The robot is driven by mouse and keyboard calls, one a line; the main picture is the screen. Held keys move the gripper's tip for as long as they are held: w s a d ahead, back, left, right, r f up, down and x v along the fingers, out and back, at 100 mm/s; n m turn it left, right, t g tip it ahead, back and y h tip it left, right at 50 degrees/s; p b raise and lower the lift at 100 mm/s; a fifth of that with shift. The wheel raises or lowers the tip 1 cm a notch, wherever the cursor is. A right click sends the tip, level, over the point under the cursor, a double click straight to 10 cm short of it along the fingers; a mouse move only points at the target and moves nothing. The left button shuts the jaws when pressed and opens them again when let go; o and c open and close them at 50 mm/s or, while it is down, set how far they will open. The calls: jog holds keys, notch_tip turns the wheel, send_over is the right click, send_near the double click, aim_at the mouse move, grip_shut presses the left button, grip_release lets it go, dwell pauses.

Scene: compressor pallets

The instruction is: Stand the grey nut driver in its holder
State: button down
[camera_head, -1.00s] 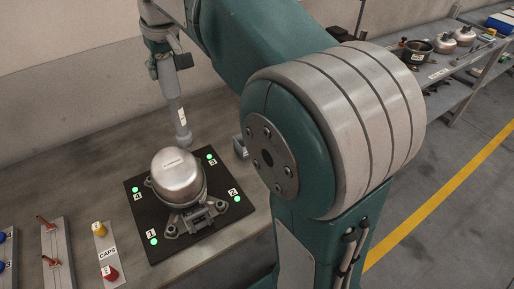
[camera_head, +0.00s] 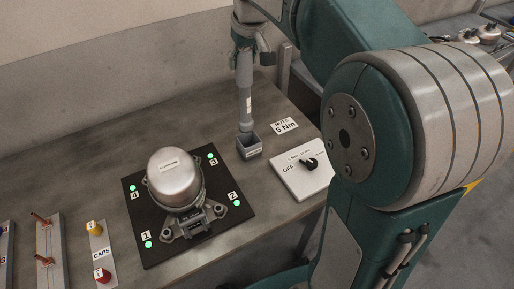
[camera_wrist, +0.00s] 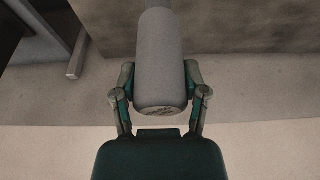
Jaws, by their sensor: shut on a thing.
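The grey nut driver (camera_head: 244,92) hangs upright, with a small white label on its shaft. My gripper (camera_head: 250,47) is shut on its upper part. The wrist view shows the driver's thick grey handle (camera_wrist: 160,62) between the two fingers of my gripper (camera_wrist: 160,82). The holder (camera_head: 250,149) is a small grey box with a label on its front, on the bench right of the compressor. The driver's lower end is at the holder's open top. I cannot tell how far inside it reaches, or whether it touches.
The compressor (camera_head: 175,178) stands on a black plate (camera_head: 152,256) with numbered green lights, left of the holder. A switch box (camera_head: 303,182) marked OFF and a 5 Nm note (camera_head: 284,126) lie to the right. A caps strip (camera_head: 101,254) is at the front left.

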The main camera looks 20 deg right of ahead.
aim_at(247, 94)
jog(key=shift+d, duration=0.3)
jog(key=shift+d+f, duration=0.15)
jog(key=shift+f, duration=0.2)
jog(key=f, duration=0.6)
jog(key=shift+w+a, duration=0.1)
jog(key=shift+a, duration=0.15)
jog(key=shift+d+f, duration=0.15)
jog(key=shift+f, duration=1.55)
jog(key=shift+c, duration=0.6)
grip_release()
